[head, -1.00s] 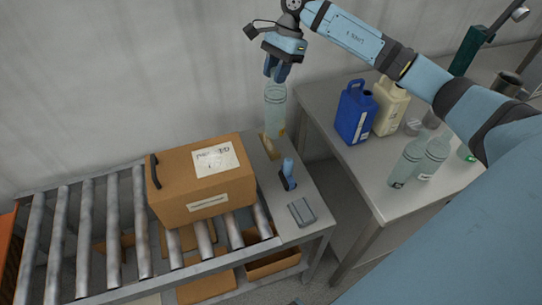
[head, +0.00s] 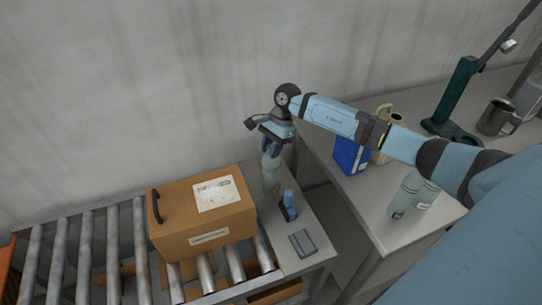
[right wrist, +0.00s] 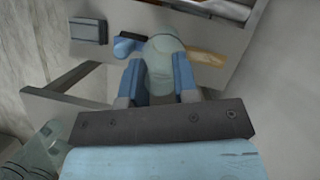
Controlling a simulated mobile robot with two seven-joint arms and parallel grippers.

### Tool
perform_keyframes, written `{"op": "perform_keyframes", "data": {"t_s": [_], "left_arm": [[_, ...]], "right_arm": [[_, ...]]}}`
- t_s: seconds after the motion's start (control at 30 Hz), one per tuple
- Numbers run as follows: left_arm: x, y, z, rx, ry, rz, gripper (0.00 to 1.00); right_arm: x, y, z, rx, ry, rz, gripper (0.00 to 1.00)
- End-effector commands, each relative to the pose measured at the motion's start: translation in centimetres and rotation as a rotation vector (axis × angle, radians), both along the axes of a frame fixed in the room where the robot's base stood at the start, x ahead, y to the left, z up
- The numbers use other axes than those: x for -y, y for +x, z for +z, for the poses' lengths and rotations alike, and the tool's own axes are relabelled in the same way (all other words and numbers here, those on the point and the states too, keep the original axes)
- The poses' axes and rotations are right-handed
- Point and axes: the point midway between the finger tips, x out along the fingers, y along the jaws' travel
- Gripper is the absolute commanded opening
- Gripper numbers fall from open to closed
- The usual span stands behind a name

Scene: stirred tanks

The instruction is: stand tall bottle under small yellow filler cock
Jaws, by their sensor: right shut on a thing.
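My right gripper (head: 271,150) is shut on a tall, pale translucent bottle (head: 271,176). It holds the bottle upright over the grey side table at the conveyor's end; I cannot tell whether the base touches the surface. In the right wrist view the bottle (right wrist: 163,62) sits between the two blue fingers (right wrist: 160,82). No small yellow filler cock can be made out in either current view. My left gripper is not in view.
A brown box (head: 203,215) stands on the roller conveyor (head: 112,235), left of the bottle. A blue-handled item (head: 288,205) and grey block (head: 302,243) lie nearby.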

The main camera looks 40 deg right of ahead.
Motion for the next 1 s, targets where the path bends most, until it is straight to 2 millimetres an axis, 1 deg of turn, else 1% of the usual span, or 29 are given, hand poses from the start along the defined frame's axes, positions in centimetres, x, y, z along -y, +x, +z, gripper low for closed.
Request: {"op": "perform_keyframes", "data": {"t_s": [0.13, 0.3, 0.37, 0.57, 0.7, 0.73, 0.83, 1.0], "left_arm": [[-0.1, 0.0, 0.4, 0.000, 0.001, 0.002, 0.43], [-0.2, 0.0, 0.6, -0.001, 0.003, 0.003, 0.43], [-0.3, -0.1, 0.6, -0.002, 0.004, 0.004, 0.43], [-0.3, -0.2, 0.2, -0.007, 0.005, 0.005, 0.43], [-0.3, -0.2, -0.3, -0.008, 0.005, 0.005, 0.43], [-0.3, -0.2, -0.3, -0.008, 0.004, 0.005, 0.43], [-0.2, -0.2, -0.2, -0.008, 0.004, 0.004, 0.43], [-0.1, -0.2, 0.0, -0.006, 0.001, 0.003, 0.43]], "right_arm": [[-0.1, -0.1, -1.5, -0.004, 0.002, 0.000, 0.00], [-0.1, -0.1, -4.0, -0.003, 0.003, -0.001, 0.00], [-0.1, 0.0, -4.2, -0.001, 0.002, 0.000, 0.00], [0.0, 0.0, -4.3, 0.000, 0.001, 0.001, 0.00], [0.0, 0.0, -4.7, 0.000, 0.000, 0.000, 0.00], [0.0, 0.0, -4.6, 0.000, 0.000, 0.000, 0.30], [0.0, 0.0, -4.5, -0.001, 0.001, 0.000, 0.53], [0.0, 0.0, -4.5, -0.001, 0.001, 0.000, 0.53]]}}
